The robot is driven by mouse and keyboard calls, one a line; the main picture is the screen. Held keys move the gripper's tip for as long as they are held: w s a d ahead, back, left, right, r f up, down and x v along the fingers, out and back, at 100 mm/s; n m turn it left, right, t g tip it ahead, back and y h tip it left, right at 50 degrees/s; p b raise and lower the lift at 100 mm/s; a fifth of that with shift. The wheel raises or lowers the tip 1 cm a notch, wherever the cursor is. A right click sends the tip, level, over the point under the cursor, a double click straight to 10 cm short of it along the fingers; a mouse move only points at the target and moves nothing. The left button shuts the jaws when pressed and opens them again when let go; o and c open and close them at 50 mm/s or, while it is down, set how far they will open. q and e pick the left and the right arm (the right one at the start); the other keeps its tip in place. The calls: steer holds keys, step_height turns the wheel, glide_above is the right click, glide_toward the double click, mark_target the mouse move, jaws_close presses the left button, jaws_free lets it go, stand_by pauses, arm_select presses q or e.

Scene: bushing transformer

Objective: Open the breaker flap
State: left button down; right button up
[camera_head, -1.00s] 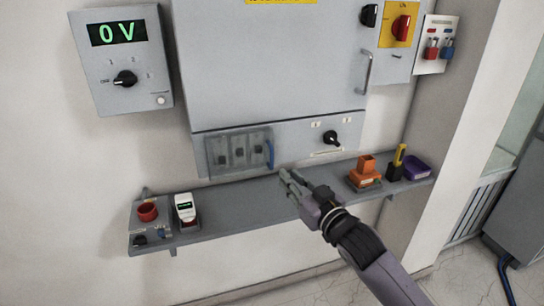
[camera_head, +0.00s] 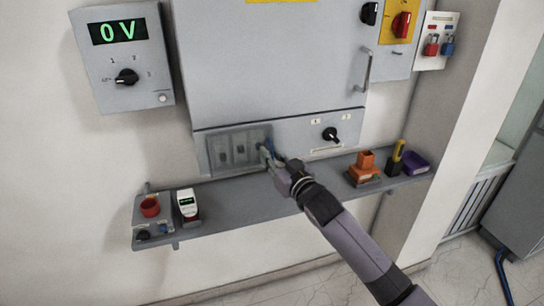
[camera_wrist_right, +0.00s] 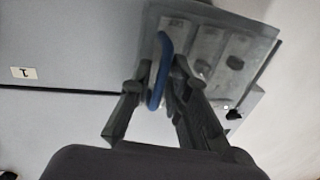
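The breaker flap (camera_head: 222,150) is a see-through grey cover over several dark breakers, low on the grey cabinet. It looks closed in the head view. Its blue handle (camera_wrist_right: 159,70) stands at the flap's edge and shows clearly in the right wrist view. My right gripper (camera_head: 268,154) is at the flap's right edge, by the handle, and partly hides it in the head view. In the right wrist view the right gripper's fingers (camera_wrist_right: 160,88) are apart, one on each side of the blue handle. I cannot tell whether they touch it. My left gripper is not in view.
A grey shelf (camera_head: 235,194) runs below the cabinet. On it are a red button box (camera_head: 150,207), a white meter (camera_head: 187,204), an orange device (camera_head: 365,163) and a purple tray (camera_head: 414,163). A black rotary switch (camera_head: 331,134) is right of the flap.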

jaws_close()
steer(key=shift+s, duration=0.1)
stand_by(0.6)
